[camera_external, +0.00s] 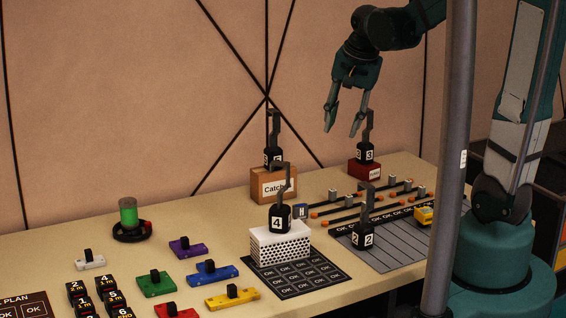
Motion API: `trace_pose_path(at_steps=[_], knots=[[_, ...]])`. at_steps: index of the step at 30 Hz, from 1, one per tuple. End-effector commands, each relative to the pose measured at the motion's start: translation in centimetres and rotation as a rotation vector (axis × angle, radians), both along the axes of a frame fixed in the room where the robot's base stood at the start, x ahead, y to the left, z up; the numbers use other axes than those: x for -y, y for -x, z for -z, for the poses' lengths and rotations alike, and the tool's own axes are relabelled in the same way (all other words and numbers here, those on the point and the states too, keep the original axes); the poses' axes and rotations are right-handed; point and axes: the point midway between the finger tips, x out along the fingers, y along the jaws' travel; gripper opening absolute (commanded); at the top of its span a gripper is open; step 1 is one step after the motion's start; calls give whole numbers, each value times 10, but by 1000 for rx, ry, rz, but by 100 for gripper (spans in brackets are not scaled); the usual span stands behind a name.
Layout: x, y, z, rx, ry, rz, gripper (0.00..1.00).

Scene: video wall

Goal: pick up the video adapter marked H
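My gripper (343,133) hangs in the air above the back of the table, fingers pointing down, open and empty. A small blue block with a white label (301,212) stands between the white perforated box and the cable rows. Its mark looks like an H but is too small to be sure. My gripper is above it and somewhat to its right in the picture, well apart from it. Black hook-topped pieces stand nearby: one marked 4 (279,220) on the white box, one marked 2 (363,236) on a grey striped mat.
A brown box (272,186) and a red box (364,170) each carry a black hook-topped piece. A white perforated box (281,247) stands on a black OK mat (296,284). Black rods with orange ends lie right of the blue block. Coloured blocks (212,271) lie front left.

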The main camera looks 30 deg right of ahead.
Motion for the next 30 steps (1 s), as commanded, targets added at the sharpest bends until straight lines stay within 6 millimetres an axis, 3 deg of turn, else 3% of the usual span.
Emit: trace_pose_path(at_steps=[14, 30], knots=[[-18, -48, 53, -108, -71, 273, 32], [-39, -93, 129, -221, -113, 594, 32]])
